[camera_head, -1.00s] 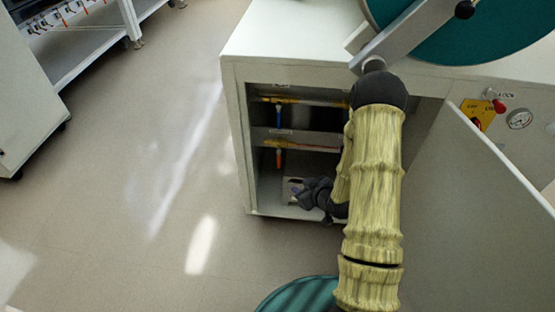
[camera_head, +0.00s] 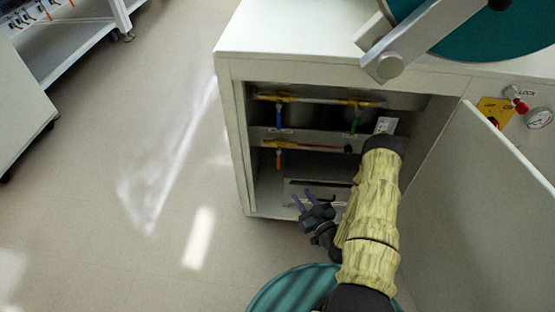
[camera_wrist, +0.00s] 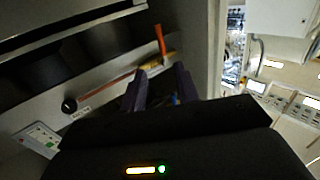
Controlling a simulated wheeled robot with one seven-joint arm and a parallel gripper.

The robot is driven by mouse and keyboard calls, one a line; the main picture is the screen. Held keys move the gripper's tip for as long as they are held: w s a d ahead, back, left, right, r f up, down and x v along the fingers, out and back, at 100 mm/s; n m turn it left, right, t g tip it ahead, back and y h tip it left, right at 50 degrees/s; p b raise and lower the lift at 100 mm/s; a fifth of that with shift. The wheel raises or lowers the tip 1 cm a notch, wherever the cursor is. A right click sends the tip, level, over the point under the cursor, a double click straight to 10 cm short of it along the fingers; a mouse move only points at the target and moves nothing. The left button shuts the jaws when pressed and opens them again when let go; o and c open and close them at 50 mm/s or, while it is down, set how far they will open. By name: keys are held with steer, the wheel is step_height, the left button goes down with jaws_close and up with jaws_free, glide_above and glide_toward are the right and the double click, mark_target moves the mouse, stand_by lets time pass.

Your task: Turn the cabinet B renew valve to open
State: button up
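The open cabinet (camera_head: 237,150) holds an upper pipe with a blue valve handle (camera_head: 278,117) at left and a green valve handle (camera_head: 354,122) at right. A lower orange pipe carries an orange valve handle (camera_head: 279,159), hanging down. The labels are too small to read, so I cannot tell which is the renew valve.
The open cabinet door (camera_head: 490,190) stands at right. A black knob (camera_head: 348,150) and a white panel (camera_head: 385,125) are inside at right. Floor at left (camera_head: 150,170) is clear.

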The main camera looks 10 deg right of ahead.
mark_target(279, 169)
steer(key=shift+w, duration=0.1)
steer(key=b+x, duration=0.5)
steer(key=x, duration=1.1)
steer(key=shift+w+a+f+b, duration=0.1)
steer(key=shift+w+b, duration=0.15)
steer(key=shift+b, duration=0.15)
steer(key=shift+w+a, duration=0.1)
steer(key=shift+w, duration=0.25)
jaws_close()
